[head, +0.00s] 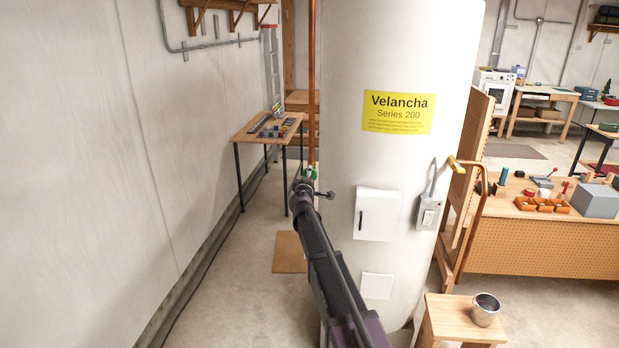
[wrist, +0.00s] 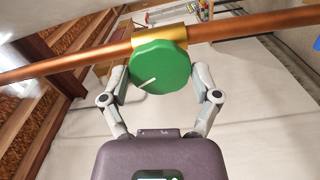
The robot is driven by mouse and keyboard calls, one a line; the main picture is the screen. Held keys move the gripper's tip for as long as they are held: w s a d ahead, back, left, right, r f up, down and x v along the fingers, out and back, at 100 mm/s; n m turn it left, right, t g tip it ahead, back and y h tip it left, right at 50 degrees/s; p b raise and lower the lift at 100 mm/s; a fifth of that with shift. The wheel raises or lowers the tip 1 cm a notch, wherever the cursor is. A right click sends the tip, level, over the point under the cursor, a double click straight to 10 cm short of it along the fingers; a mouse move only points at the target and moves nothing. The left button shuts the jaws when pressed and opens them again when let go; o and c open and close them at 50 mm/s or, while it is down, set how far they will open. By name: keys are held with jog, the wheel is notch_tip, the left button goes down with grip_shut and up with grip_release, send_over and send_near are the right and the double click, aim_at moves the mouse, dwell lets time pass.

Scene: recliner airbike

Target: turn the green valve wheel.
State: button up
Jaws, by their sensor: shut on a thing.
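The green valve wheel (wrist: 160,68) fills the upper middle of the wrist view, with a pale mark on its face. It sits on a brass fitting on a copper pipe (wrist: 60,67). My gripper (wrist: 160,75) has one finger on each side of the wheel and is shut on it. In the head view, my gripper (head: 308,180) is at the vertical copper pipe (head: 312,80), left of the white tank. Only a small bit of the green wheel (head: 314,174) shows there; the rest is hidden by my gripper.
The white tank (head: 390,50) with a yellow label stands just right of my arm. A switch box (head: 428,212) is on its side. A wooden stool (head: 455,318) with a metal pot (head: 485,309) is at lower right. A small table (head: 268,128) stands behind.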

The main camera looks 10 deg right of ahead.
jog(key=shift+m, duration=1.5)
jog(key=shift+m, duration=0.8)
jog(key=o, duration=0.7)
jog(key=shift+s, duration=0.1)
jog(key=shift+v, duration=2.4)
